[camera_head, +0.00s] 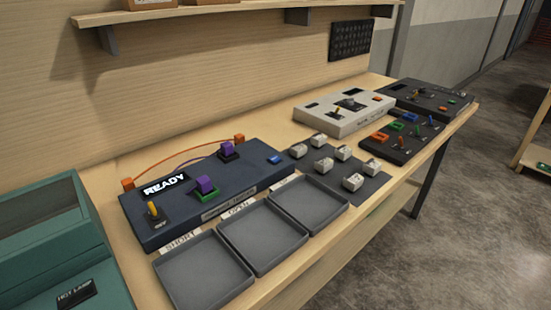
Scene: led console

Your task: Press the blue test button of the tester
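The tester (180,218) is a dark blue box on the wooden bench, left of the middle. Its display (165,185) reads READY. The blue test button (274,159) is on its top at the right end, with nothing touching it. A yellow lever (153,210) stands at the left end. Two purple pieces stand on top, one (205,185) over a green base and one (227,149) farther back. An orange cable (180,156) arches behind the box between two orange blocks. Neither of my grippers is in view.
Three grey trays stand in front of the tester; two labels read SHORT (180,241) and OPEN (241,208). Several pale blocks sit on a dark mat (325,177) to the right. Other consoles (343,110) stand farther right. A green case (60,245) is at left, a shelf (200,12) above.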

